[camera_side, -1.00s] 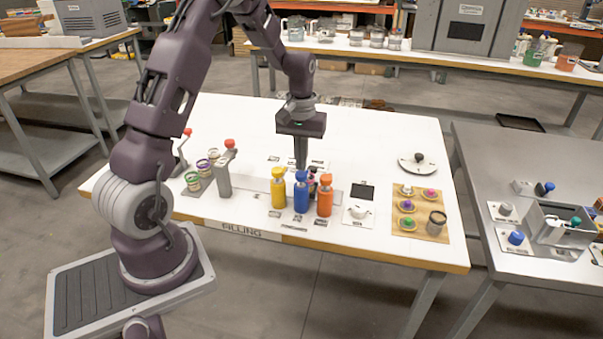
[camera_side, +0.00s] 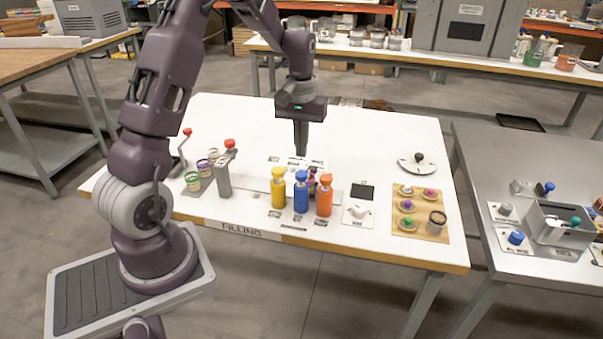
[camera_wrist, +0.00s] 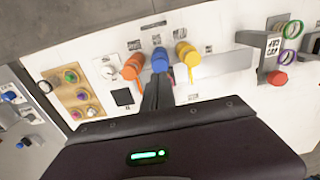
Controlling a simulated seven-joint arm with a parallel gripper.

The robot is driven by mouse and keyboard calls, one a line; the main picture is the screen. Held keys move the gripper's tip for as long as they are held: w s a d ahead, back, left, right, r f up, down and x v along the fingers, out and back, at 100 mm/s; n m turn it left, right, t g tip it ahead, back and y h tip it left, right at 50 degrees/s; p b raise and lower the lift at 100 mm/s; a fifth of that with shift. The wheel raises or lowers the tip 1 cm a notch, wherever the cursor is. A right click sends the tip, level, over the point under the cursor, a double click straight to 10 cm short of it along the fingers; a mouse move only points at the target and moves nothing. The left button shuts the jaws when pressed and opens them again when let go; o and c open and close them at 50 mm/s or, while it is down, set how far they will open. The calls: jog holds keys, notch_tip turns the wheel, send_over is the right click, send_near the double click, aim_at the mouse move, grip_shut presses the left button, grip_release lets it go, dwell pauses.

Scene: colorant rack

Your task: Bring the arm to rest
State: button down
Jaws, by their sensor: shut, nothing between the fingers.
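My gripper (camera_side: 300,152) is shut and empty, pointing down above the white table (camera_side: 360,135), behind the row of colorant bottles. In the wrist view its fingers (camera_wrist: 157,80) are together. The yellow bottle (camera_side: 278,189), blue bottle (camera_side: 301,193) and orange bottle (camera_side: 324,196) stand upright in a row at the table's front. A darker item with a pink part (camera_side: 312,182) is partly hidden behind them. The fingertips appear clear of the bottles and the table.
A scale (camera_side: 358,211), a wooden board (camera_side: 430,232) with several coloured pieces, and a round plate (camera_side: 404,166) are right. The table's back is mostly clear.

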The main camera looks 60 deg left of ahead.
jog(key=s+d+r+m+t, duration=0.1)
jog(key=s+d+r+m, duration=0.1)
jog(key=s+d+r, duration=0.35)
jog(key=s+d+r+m+t, duration=0.2)
jog(key=d+r, duration=0.5)
jog(key=r, duration=0.1)
jog(key=s+d+m+t, duration=0.1)
jog(key=s+d+m, duration=0.1)
jog(key=s+d, duration=0.2)
jog(key=s+d+r+m+t, duration=0.1)
jog(key=s+d+m, duration=0.2)
jog(key=s, duration=0.7)
jog(key=shift+s+d+r+t, duration=0.3)
jog(key=shift+s+d, duration=0.05)
jog(key=shift+d, duration=0.2)
